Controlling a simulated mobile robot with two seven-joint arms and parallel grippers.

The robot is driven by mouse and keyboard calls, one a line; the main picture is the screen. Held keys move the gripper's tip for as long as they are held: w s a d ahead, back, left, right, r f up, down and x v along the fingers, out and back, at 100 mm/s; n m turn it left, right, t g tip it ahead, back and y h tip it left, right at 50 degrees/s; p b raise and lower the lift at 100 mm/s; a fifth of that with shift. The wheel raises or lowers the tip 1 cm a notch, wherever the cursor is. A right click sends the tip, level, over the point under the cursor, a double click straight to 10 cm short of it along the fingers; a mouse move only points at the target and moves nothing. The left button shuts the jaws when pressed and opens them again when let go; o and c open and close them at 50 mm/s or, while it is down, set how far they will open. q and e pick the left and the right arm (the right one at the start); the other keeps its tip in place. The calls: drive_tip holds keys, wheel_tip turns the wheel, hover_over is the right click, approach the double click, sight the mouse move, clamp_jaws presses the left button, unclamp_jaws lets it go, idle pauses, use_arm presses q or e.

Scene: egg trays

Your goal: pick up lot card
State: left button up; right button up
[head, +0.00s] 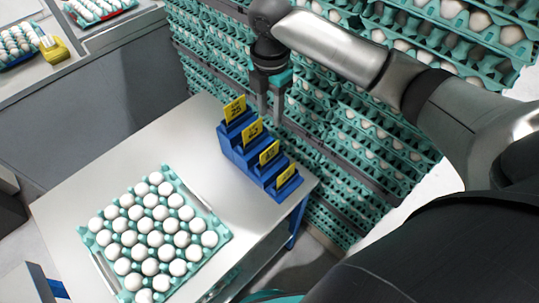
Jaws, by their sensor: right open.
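Several yellow lot cards with dark markings stand in a stepped blue holder (228,146) at the back right of the metal table. The rearmost lot card (235,108) sits highest; another card (252,129), a third card (269,152) and the front card (286,175) step down toward the right. My right gripper (269,112) points down, open, just right of the rearmost cards. I see nothing between its fingers. I cannot tell its exact height or distance from the cards. My left gripper does not show.
A teal egg tray (86,238) full of white eggs lies on the metal table (125,157). Tall stacks of teal egg trays (335,140) stand behind the holder, close to my right arm. A yellow object (54,50) and more egg trays are at the upper left.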

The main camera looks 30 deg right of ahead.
sight(270, 147)
wheel_tip(270, 147, down, 14)
drive_tip(key=shift+s+a+f+b, duration=0.1)
drive_tip(key=shift+s+b, duration=0.05)
drive_tip(key=shift+b, duration=0.65)
drive_tip(key=shift+c, duration=0.3)
clamp_jaws()
